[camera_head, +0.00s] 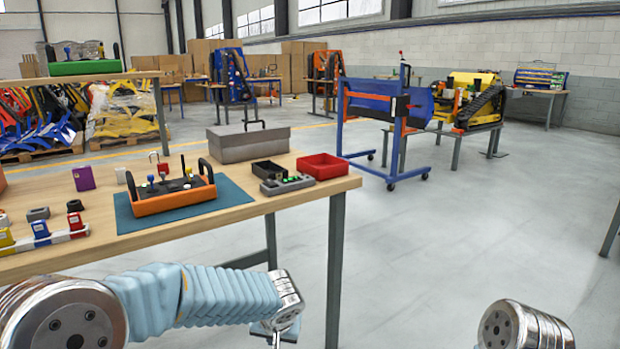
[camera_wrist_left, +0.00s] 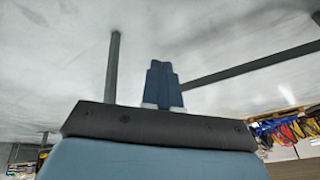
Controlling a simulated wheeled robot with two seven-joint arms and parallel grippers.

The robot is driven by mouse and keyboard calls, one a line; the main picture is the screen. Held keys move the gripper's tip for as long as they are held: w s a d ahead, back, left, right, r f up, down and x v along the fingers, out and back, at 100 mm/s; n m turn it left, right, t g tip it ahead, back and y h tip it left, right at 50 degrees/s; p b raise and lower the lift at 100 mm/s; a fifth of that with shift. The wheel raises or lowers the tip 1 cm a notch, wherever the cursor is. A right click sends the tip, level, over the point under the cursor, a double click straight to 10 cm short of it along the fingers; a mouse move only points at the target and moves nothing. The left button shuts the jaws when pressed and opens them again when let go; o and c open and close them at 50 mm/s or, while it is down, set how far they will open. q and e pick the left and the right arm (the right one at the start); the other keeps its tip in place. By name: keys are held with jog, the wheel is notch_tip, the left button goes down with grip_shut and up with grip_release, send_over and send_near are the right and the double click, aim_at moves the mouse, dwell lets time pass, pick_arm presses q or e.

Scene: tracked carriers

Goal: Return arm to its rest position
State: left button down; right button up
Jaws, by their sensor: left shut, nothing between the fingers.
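My left arm comes in from the left, its light blue sleeve stretched across the bottom of the head view. My left gripper (camera_head: 276,337) hangs at the bottom edge of the head view, below and in front of the workbench, partly cut off. In the left wrist view its two dark blue fingers (camera_wrist_left: 162,84) are together with nothing between them. Of my right arm only a silver joint shows at the lower right of the head view. My right gripper is out of view.
The wooden workbench (camera_head: 285,206) stands close beyond my left arm, its grey leg (camera_head: 334,270) near the gripper. It bears an orange controller (camera_head: 172,200) on a blue mat (camera_head: 228,203), a red tray (camera_head: 322,166) and a grey case (camera_head: 248,146).

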pick_arm(q)
jog(key=s+f+g+h, duration=0.2)
jog(key=s+f, duration=0.4)
jog(key=f, duration=0.4)
jog(key=s+f+g+h, duration=0.25)
jog(key=s+f, duration=0.35)
jog(key=f, duration=0.4)
jog(key=s+a+f+n+h, duration=0.1)
jog(key=s+a+f+n, duration=0.2)
jog(key=s+f, duration=0.6)
jog(key=shift+s+a, duration=0.5)
jog(key=shift+s, duration=0.6)
